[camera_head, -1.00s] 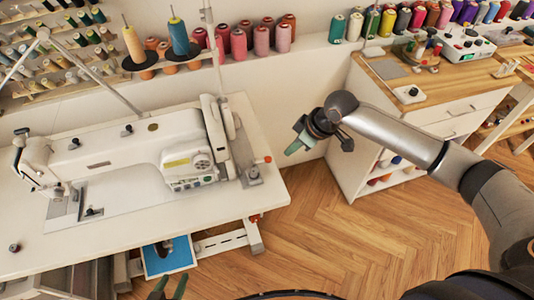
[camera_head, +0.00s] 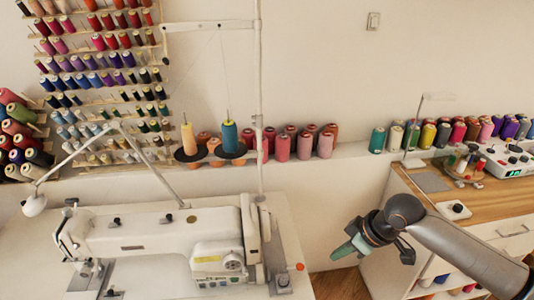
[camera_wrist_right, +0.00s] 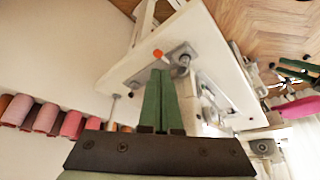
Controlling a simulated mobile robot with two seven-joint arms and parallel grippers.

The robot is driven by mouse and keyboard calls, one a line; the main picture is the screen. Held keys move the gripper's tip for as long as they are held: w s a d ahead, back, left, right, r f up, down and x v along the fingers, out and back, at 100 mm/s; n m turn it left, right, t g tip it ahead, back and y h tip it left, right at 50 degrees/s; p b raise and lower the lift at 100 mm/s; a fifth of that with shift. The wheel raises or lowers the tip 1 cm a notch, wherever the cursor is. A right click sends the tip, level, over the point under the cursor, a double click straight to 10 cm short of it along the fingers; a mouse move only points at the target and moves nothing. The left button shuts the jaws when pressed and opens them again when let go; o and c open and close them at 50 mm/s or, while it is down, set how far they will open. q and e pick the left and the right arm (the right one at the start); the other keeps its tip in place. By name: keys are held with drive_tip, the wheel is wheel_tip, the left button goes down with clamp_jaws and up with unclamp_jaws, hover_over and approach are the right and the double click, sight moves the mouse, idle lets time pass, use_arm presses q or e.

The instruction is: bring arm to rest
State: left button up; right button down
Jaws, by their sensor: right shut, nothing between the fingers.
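My right arm enters the head view from the lower right. Its gripper (camera_head: 342,252) has green fingers and points left, in the air just right of the white sewing table's corner. In the right wrist view the fingers (camera_wrist_right: 160,75) lie together with nothing between them, with the sewing table (camera_wrist_right: 125,75) behind. My left gripper is not in the head view. A small dark green shape (camera_wrist_right: 297,70) at the right edge of the wrist view may be it; its jaws cannot be made out.
A white sewing machine (camera_head: 160,237) stands left of my right gripper. A wooden-topped cabinet (camera_head: 484,205) stands to the right. Thread spools (camera_head: 303,143) line the wall ledge behind. A little bare floor (camera_head: 340,284) shows between table and cabinet.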

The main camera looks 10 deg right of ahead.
drive_tip(key=s+a+f+m+t, duration=0.1)
drive_tip(key=s+a+f, duration=0.1)
drive_tip(key=a+f, duration=0.1)
drive_tip(key=s+a+f+t+y, duration=0.1)
drive_tip(key=a+f, duration=0.2)
drive_tip(key=f, duration=0.1)
drive_tip(key=s+a+f+m+t+y, duration=0.1)
drive_tip(key=s+a+f, duration=0.1)
drive_tip(key=a+f, duration=0.1)
drive_tip(key=shift+s+a+f+m, duration=0.15)
drive_tip(key=shift+s+f, duration=0.05)
drive_tip(key=shift+f, duration=0.2)
drive_tip(key=shift+s+a+f+m, duration=0.15)
drive_tip(key=shift+f, duration=0.25)
drive_tip(key=s+d+f+m+t+h, duration=0.1)
drive_tip(key=s+d+f+m, duration=0.1)
drive_tip(key=s+f, duration=0.2)
drive_tip(key=s+d+f+m+t+h, duration=0.1)
drive_tip(key=s+d+f+m+h, duration=0.1)
drive_tip(key=s, duration=0.7)
drive_tip(key=shift+s+d+f+t, duration=0.3)
drive_tip(key=shift+s+d+f, duration=0.1)
drive_tip(key=shift+f, duration=0.5)
